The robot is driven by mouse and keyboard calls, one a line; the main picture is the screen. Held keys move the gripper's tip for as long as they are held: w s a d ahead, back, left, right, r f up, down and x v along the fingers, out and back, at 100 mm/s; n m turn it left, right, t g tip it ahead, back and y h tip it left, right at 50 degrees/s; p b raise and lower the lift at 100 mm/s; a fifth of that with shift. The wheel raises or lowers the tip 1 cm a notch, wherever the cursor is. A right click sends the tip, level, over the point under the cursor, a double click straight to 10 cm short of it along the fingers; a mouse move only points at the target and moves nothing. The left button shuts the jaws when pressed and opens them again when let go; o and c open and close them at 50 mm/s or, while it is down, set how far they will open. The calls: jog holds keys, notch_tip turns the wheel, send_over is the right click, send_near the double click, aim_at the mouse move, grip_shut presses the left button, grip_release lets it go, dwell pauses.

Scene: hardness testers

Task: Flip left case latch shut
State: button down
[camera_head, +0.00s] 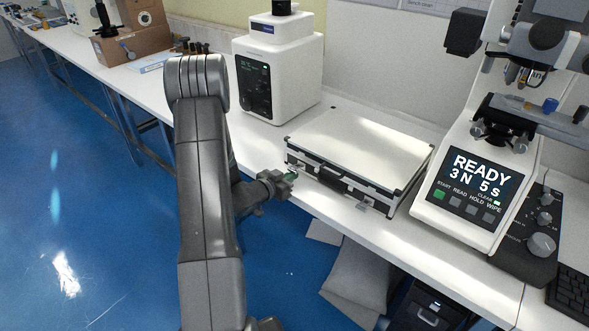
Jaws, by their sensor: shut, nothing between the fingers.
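The case (362,151) lies flat with its lid down on the white bench, a pale top with dark edges and metal corners. Its front side faces the bench's front edge and carries a dark handle (331,181). The left latch (293,168) is at the front left, partly hidden by my gripper; I cannot tell whether it is open or shut. The right latch (364,204) shows near the front right corner. My gripper (289,177) is shut and empty, its greenish tips at or very near the left latch; contact cannot be told.
A white tester (280,75) stands behind and left of the case. A larger tester with a lit READY screen (471,179) stands close on the right, beside a control box (541,228) and keyboard (573,291). Papers and a bag (357,281) lie below the bench edge.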

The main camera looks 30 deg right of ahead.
aim_at(292, 168)
jog(key=shift+r, duration=0.2)
dwell(0.4)
jog(key=shift+r+p, duration=0.8)
jog(key=shift+r, duration=0.65)
jog(key=shift+w+d+r+p, duration=0.2)
jog(key=shift+d+r+p, duration=0.3)
jog(key=shift+r, duration=0.2)
jog(key=v, duration=0.8)
jog(key=shift+a, duration=0.25)
jog(key=shift+d, duration=0.15)
jog(key=x, duration=0.8)
jog(key=shift+f, duration=0.1)
